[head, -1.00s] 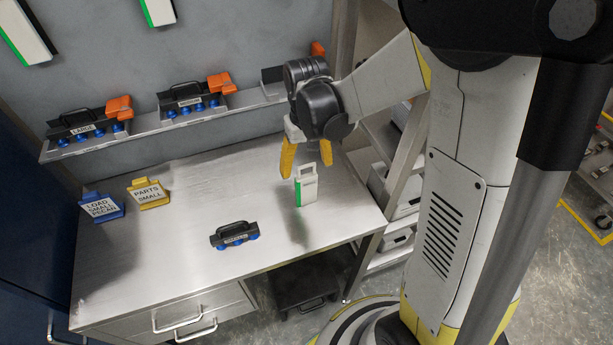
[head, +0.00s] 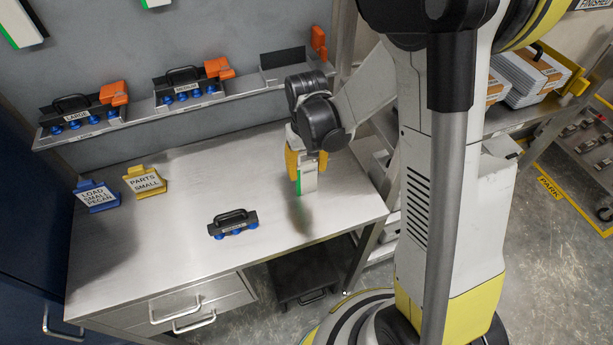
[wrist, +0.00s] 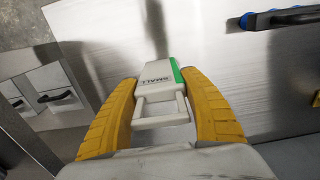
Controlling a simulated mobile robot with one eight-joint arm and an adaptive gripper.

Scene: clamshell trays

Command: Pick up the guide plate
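The guide plate (head: 308,182) is a pale plate with a green edge and a handle on top. It stands on the metal workbench near the right side. In the wrist view my gripper (wrist: 160,80) is open, with a finger on each side of the handle. The gaps are narrow, and I cannot tell whether either finger touches.
A black handled tool with blue feet (head: 233,223) sits on the workbench (head: 150,270) left of the plate. Yellow (head: 145,181) and blue (head: 97,196) signs stand at the left. A shelf (head: 140,122) with similar tools runs behind.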

